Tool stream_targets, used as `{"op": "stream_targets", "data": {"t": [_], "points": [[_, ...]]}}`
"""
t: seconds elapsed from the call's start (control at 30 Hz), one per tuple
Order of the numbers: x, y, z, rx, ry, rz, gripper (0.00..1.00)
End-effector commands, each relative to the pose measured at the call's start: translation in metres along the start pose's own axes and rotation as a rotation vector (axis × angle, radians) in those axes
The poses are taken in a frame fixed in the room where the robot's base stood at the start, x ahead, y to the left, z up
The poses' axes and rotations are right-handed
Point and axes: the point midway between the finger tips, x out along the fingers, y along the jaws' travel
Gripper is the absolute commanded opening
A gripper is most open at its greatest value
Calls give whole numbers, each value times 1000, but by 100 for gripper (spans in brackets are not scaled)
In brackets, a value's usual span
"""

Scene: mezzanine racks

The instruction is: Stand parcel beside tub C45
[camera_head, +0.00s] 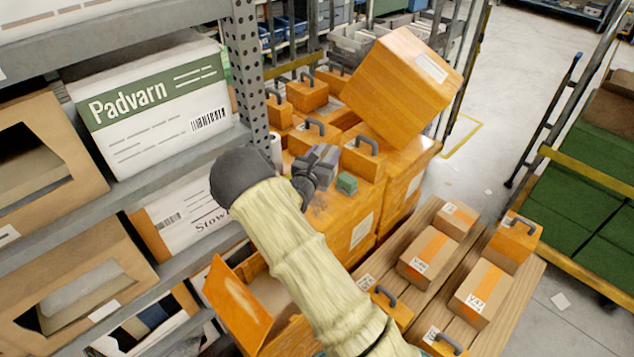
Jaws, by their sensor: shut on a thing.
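My arm reaches up from the bottom of the head view, and my gripper (308,180) is over the stacked orange boxes at the centre. It is shut on a small grey-purple block (324,160), which looks like the parcel; the gripper partly hides it. A small green block (347,183) sits on an orange box top (330,205) just right of the gripper, apart from it. I cannot read the label C45 anywhere, so I cannot tell which thing is the tub.
A large orange carton (390,90) leans tilted behind the gripper. Grey racking (245,75) with white boxes stands close on the left. A pallet (435,210) with labelled cartons is at lower right. A green-loaded trolley (580,210) stands far right; open floor (520,90) lies between.

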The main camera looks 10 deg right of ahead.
Motion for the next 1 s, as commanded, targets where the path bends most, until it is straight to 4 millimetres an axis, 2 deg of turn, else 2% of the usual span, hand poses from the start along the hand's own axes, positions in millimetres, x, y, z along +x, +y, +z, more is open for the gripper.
{"op": "stream_targets", "data": {"t": [0.47, 0.8, 1.0], "points": [[0, 0, -7, 0, -2, 0, 4], [1, 0, -59, -1, -2, 0, 4], [1, 0, -65, 2, -4, 0, 4]]}}
